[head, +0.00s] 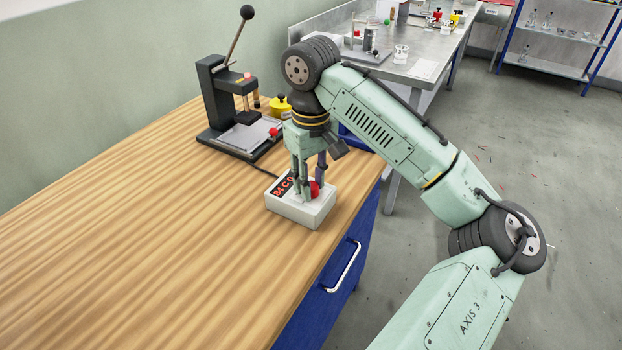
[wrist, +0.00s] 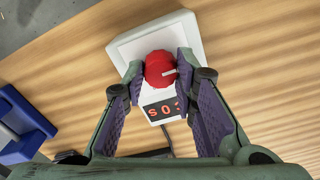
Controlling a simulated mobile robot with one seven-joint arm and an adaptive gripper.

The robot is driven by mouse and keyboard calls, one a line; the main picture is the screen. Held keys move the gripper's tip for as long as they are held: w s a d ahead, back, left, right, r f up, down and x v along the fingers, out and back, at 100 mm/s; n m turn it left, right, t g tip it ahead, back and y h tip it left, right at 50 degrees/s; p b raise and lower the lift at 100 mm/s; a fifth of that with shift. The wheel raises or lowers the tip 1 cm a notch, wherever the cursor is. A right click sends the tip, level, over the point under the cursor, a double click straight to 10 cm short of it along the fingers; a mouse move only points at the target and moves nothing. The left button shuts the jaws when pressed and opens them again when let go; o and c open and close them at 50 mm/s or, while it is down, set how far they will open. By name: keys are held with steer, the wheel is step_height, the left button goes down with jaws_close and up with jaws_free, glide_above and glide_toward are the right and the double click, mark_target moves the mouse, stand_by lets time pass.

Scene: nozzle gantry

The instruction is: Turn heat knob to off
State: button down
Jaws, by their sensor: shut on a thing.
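The heat knob is a red round knob (head: 314,188) on top of a small white control box (head: 312,215) on the wooden bench. In the wrist view the red knob (wrist: 160,70) has a pale pointer mark toward its right side. The white box (wrist: 130,45) also carries a dark display with red characters (wrist: 162,110), partly cut off by my fingers. My gripper (head: 308,190) reaches down over the box from above. In the wrist view my gripper (wrist: 160,78) has a finger on each side of the knob and is shut on it.
A black lever press (head: 215,100) stands behind the box on the wooden bench (head: 150,240), with a yellow item (head: 281,105) beside it. A metal table (head: 440,65) with small parts is farther back. The bench's near left area is clear.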

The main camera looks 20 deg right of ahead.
steer(key=c, duration=1.3)
jaws_free()
steer(key=shift+r, duration=0.1)
step_height(320, 180, up, 12)
steer(key=shift+f, duration=0.1)
